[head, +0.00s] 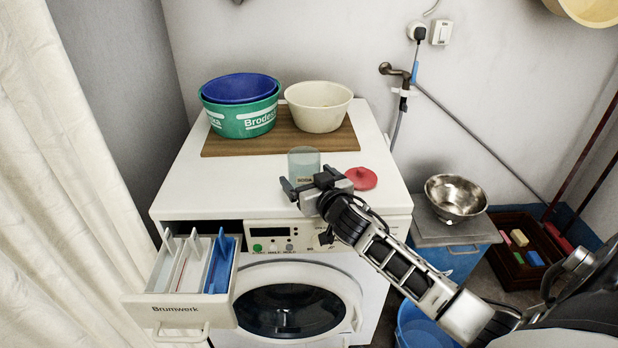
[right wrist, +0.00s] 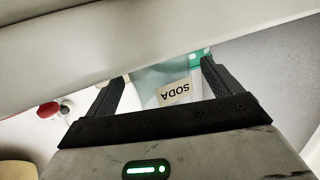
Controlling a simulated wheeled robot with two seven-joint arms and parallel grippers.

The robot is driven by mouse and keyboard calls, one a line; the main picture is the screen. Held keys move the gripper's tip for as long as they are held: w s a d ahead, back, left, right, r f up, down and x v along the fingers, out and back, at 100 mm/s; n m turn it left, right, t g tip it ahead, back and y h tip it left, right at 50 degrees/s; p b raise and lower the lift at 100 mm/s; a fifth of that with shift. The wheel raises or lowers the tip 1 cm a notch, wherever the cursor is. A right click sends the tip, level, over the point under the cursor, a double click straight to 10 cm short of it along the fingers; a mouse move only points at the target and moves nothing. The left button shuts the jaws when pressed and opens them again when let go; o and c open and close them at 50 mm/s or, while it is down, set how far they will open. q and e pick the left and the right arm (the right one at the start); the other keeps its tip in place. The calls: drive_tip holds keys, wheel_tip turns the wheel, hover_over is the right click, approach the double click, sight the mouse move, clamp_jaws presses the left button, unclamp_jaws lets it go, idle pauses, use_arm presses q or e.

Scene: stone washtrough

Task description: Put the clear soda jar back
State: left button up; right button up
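The clear soda jar (head: 304,162) stands upright and lidless on the white top of the washing machine (head: 200,185), near its front. Its SODA label shows upside down in the right wrist view (right wrist: 174,92). A round red lid (head: 361,178) lies to the jar's right. My right gripper (head: 312,183) is at the front of the jar with its fingers spread. In the right wrist view the jar appears between the fingertips (right wrist: 163,85), with a gap beside one finger. My left gripper is not in view.
A detergent drawer (head: 178,312) stands pulled out at front left. A wooden board (head: 225,146) at the back holds a green tub (head: 240,117) with a blue bowl (head: 240,88), and a cream bowl (head: 318,107). A metal bowl (head: 455,198) stands right. The machine's left top is clear.

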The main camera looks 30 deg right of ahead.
drive_tip(key=shift+r, duration=0.1)
drive_tip(key=shift+s+r, duration=0.1)
drive_tip(key=v, duration=1.1)
drive_tip(key=s+a+f+n+g+y, duration=0.4)
drive_tip(key=s+a+f+g+y, duration=0.1)
drive_tip(key=s+a+f, duration=1)
drive_tip(key=a+f, duration=0.1)
drive_tip(key=a, duration=0.2)
drive_tip(key=shift+a+g+y, duration=0.3)
drive_tip(key=shift+a+g, duration=0.05)
drive_tip(key=shift+g, duration=0.05)
drive_tip(key=shift+s+d, duration=0.1)
drive_tip(key=shift+s, duration=0.05)
